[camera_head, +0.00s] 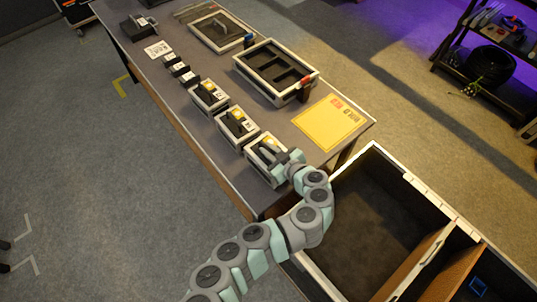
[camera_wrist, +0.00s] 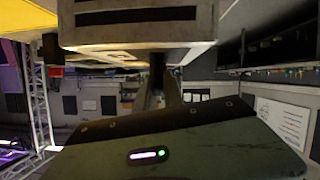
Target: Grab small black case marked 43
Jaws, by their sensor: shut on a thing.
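Three small black cases with white labels stand in a row along the table's left side: a far one (camera_head: 171,59), a middle one (camera_head: 179,69) and a near one (camera_head: 190,78). Their numbers are too small to read. Three larger dark cases with pale rims follow: one farthest (camera_head: 208,96), one in the middle (camera_head: 237,126) and one nearest (camera_head: 258,158). My gripper (camera_head: 288,158) is at the nearest pale-rimmed case and is shut on it, as far as I can tell. In the wrist view, a dark, pale-edged case (camera_wrist: 140,15) fills the upper middle. No 43 is legible.
A yellow sheet (camera_head: 325,122) and a larger compartmented tray (camera_head: 310,87) lie on the table (camera_head: 190,110). A framed panel (camera_head: 220,32) is at the back. A large open bin (camera_head: 360,215) stands beside the table's near end. Shelves with a black tyre (camera_head: 490,63) stand at upper right.

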